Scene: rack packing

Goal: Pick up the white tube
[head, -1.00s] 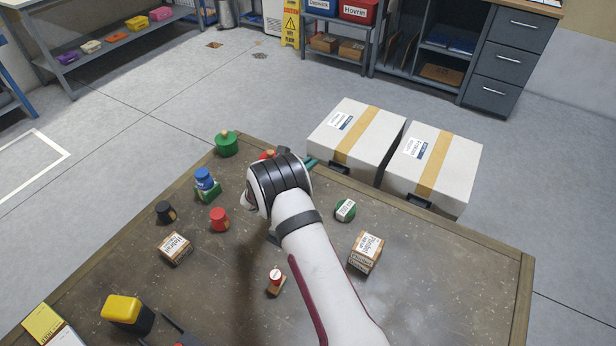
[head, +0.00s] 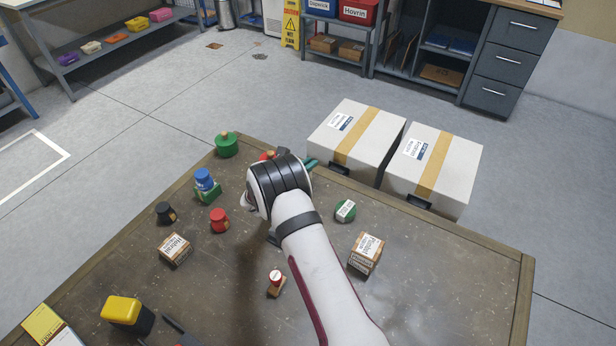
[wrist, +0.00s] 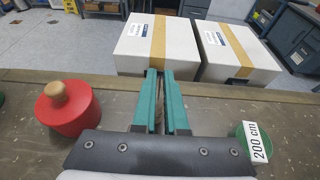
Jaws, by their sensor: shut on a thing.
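My gripper (wrist: 162,74) is in the wrist view with its two long teal fingers close together. They are shut on a thin thing, mostly hidden between them; I see only a narrow brownish strip and cannot tell its colour or shape for sure. No white tube shows plainly in either view. In the head view, my wrist covers most of the gripper at the far edge of the table. Only a bit of teal finger (head: 311,163) shows there.
A red cylinder with a wooden knob (wrist: 67,108) stands left of my fingers. A green round piece labelled 200 cm (wrist: 254,142) is at right. Two white boxes (head: 355,140) (head: 430,170) stand beyond the table edge. Several small items sit on the table's left.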

